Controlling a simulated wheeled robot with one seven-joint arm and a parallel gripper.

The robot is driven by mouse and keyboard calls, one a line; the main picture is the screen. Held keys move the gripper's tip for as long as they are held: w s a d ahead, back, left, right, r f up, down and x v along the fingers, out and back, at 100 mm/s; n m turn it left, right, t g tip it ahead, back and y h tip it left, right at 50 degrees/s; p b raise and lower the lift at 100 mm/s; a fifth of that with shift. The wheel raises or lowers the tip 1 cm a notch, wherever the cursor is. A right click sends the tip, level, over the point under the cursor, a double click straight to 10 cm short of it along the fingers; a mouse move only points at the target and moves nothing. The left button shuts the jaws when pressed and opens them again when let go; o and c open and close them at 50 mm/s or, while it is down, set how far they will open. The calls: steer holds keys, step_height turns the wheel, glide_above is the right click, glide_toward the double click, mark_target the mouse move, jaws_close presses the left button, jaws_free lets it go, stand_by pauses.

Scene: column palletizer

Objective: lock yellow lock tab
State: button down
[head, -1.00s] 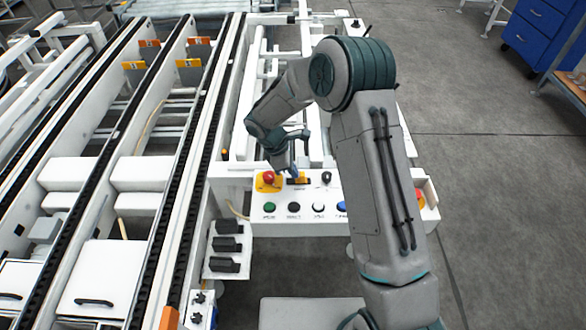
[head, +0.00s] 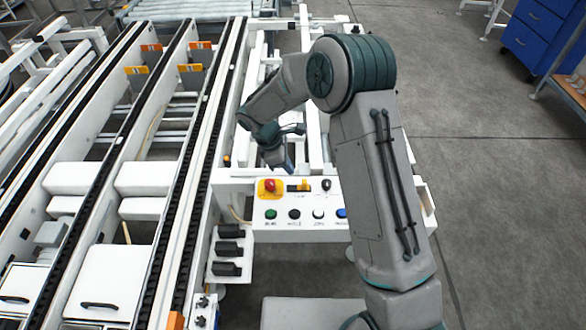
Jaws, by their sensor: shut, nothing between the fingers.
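The yellow lock tab (head: 305,186) sits on the white control panel (head: 262,226), just right of the red emergency stop button (head: 269,185) on its yellow plate. A dark part shows at the tab's left end. The tab is too small here to tell its lock position. My gripper (head: 288,167) is shut and empty, pointing down. In the picture it is just above and left of the tab, apart from it, and does not cover it.
A black knob (head: 326,185) stands right of the tab. Green (head: 271,214), black (head: 294,214), white (head: 318,214) and blue (head: 341,213) buttons line the panel's front. White conveyor rails (head: 205,150) run along the left. Open floor lies to the right.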

steer(key=p+v, duration=0.1)
steer(key=v, duration=0.3)
stand_by(0.4)
steer(key=s+d+r+m+y, duration=0.1)
steer(key=s+d+r+m, duration=0.3)
steer(key=d+r, duration=0.3)
steer(key=s+d+r+m+y, duration=0.1)
steer(key=s+d+r+m, duration=0.35)
steer(key=r, duration=0.45)
steer(key=s+d+r+m+t+y, duration=0.1)
steer(key=s+d+m, duration=0.3)
steer(key=s, duration=0.4)
steer(key=s+d+r+m+t+y, duration=0.1)
steer(key=s+d+r+m, duration=0.3)
steer(key=s, duration=0.4)
steer(key=shift+r+m+t, duration=0.25)
steer(key=shift+m+t, duration=0.35)
steer(key=shift+m, duration=0.25)
